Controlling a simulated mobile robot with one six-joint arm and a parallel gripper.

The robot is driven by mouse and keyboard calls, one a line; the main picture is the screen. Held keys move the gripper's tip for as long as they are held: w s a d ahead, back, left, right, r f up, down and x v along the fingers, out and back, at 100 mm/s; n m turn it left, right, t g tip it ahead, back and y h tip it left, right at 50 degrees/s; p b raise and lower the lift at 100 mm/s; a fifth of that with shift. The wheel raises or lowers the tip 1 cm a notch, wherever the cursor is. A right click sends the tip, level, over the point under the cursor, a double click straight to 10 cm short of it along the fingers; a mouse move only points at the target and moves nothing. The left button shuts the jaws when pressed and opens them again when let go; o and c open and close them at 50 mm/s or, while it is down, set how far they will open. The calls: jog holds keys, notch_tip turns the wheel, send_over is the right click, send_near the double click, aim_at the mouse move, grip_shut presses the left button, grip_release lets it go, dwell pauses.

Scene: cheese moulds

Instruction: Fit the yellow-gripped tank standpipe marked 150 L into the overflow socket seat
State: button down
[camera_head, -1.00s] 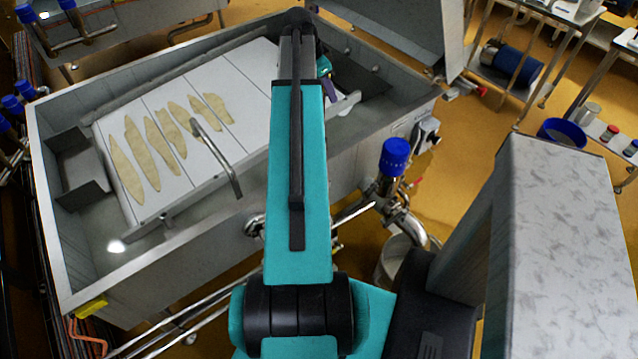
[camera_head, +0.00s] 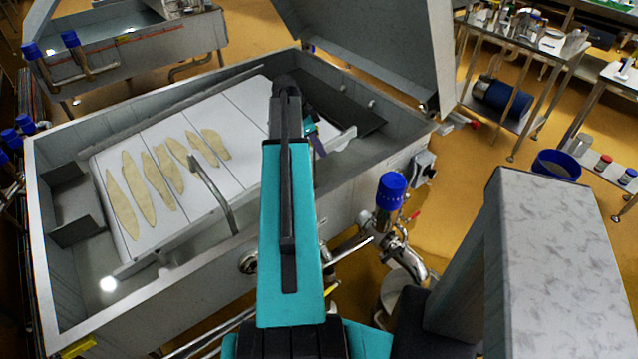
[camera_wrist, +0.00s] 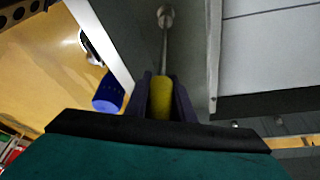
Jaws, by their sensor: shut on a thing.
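In the wrist view my gripper (camera_wrist: 162,82) is shut on the yellow grip of the standpipe (camera_wrist: 162,100). A thin grey rod runs from the grip away from the camera, inside the steel vat (camera_wrist: 190,65). A round metal piece (camera_wrist: 165,16) shows at the rod's far end; I cannot tell whether it is the pipe's foot or the overflow socket seat. The 150 L mark is not readable. In the head view my arm hides the standpipe, and only a bit of my gripper (camera_head: 318,146) shows over the right part of the vat (camera_head: 180,292).
White boards with several pale leaf-shaped pieces (camera_head: 157,178) fill the vat's middle. A bent metal handle (camera_head: 215,195) rises there. A raised steel panel (camera_head: 385,45) stands behind the vat. A blue-topped valve (camera_head: 390,190) stands outside its near right wall, also in the wrist view (camera_wrist: 108,93).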

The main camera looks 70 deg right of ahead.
jog(key=shift+f+p, duration=0.45)
jog(key=shift+f, duration=2.25)
jog(key=shift+f+p, duration=0.45)
jog(key=shift+f, duration=1.35)
jog(key=c, duration=1.5)
grip_release()
jog(key=shift+r, duration=0.15)
jog(key=shift+b+v, duration=1.4)
jog(key=shift+v, duration=4.5)
jog(key=shift+w, duration=0.1)
